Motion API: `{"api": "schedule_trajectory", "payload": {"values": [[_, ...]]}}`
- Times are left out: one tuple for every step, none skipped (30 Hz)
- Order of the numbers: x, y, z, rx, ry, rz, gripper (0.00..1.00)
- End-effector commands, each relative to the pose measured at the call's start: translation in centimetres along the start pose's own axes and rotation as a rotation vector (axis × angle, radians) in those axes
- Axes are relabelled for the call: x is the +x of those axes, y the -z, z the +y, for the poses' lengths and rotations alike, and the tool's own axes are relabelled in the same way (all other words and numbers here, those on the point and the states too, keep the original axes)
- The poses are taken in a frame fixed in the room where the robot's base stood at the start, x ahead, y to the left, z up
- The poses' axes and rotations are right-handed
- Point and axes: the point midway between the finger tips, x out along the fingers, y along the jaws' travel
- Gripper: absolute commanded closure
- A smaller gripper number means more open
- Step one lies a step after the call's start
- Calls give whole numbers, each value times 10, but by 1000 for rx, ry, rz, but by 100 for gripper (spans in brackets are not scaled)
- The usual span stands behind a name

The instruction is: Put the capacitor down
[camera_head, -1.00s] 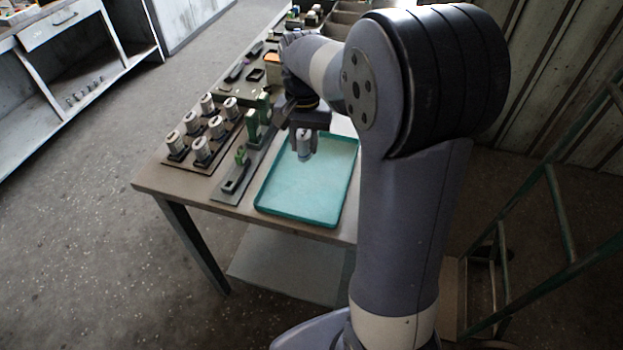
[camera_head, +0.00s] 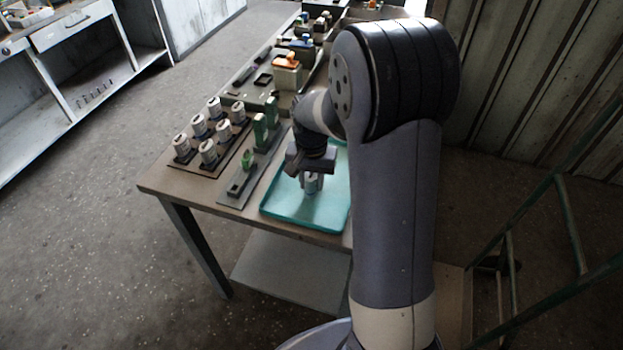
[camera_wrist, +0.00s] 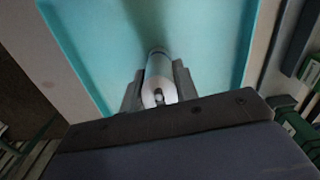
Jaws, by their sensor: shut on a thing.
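The capacitor (camera_head: 313,183) is a small silver-white cylinder. It shows in the head view below my gripper (camera_head: 311,172), over the teal tray (camera_head: 285,216). In the wrist view the capacitor (camera_wrist: 159,78) sits between the two fingers of my gripper (camera_wrist: 158,90), which are shut on it. The teal tray (camera_wrist: 215,45) fills most of the background there. The capacitor is low over the tray floor; I cannot tell whether it touches it. The tray shows no other thing in it.
Several white capacitors stand in a dark rack (camera_head: 182,166) at the table's left. A grey holder with green parts (camera_head: 240,186) lies between rack and tray. An orange-topped block (camera_head: 286,72) and other parts stand farther back. The tray's front area is clear.

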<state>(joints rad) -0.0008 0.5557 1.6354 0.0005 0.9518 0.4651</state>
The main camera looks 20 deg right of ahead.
Motion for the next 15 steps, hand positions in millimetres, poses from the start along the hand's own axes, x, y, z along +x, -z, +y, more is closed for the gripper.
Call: {"api": "schedule_trajectory", "payload": {"values": [[0, 0, 0, 0, 0, 1, 87], [0, 0, 0, 0, 1, 1, 87], [0, 0, 0, 0, 1, 1, 87], [0, 0, 0, 0, 1, 1, 87], [0, 0, 0, 0, 1, 1, 87], [0, 0, 0, 0, 0, 1, 87], [1, 0, 0, 0, 0, 1, 87], [2, 0, 0, 0, 0, 1, 87], [4, 0, 0, 0, 0, 1, 87], [3, 0, 0, 0, 0, 1, 70], [3, 0, 0, 0, 0, 1, 67], [3, 0, 0, 0, 0, 0, 64], [3, 0, 0, 0, 0, 0, 61], [2, 0, 0, 0, 0, 0, 59], [2, 0, 0, 0, 0, 0, 56]]}}
